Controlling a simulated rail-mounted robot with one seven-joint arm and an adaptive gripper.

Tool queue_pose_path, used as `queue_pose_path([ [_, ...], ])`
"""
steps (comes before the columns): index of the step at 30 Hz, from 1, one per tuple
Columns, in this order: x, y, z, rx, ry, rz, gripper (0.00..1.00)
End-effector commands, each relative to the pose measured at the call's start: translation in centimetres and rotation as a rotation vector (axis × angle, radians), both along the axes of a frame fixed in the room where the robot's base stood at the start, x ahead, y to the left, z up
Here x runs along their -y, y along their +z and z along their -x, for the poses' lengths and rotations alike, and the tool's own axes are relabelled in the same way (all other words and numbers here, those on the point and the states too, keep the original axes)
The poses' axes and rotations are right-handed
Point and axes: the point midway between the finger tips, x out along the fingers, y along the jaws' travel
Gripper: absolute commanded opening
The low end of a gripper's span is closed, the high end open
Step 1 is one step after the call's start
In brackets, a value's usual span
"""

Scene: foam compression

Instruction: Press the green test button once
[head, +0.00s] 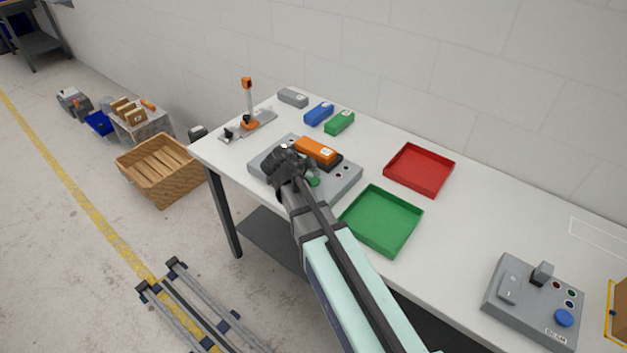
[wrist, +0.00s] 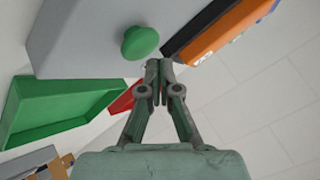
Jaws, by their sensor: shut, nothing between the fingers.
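The green test button (head: 314,182) is on the front part of a grey press device (head: 342,183) on the table. In the wrist view the round green button (wrist: 140,42) stands out from the grey housing (wrist: 85,35). My gripper (wrist: 159,64) is shut and empty, its fingertips just beside the button in that picture. Whether they touch it cannot be told. In the head view my gripper (head: 284,158) is over the left part of the device and hides some of it. An orange block (head: 318,150) lies on the device behind the button.
A green tray (head: 418,222) and a red tray (head: 446,178) lie to the right. Grey, blue (head: 319,113) and green blocks lie behind, with a clamp stand (head: 249,120) at the back left. A control box (head: 518,318) with a blue button stands at the front right.

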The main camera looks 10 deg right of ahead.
Motion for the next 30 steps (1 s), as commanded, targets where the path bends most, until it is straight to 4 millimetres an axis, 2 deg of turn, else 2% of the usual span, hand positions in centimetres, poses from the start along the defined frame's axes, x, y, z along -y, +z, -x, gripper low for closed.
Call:
queue_pose_path([
  [14, 0.00, -0.91, 0.00, 0.001, -0.001, -0.001, 0.00],
  [30, 0.01, -0.90, 0.00, 0.000, 0.000, 0.000, 0.00],
])
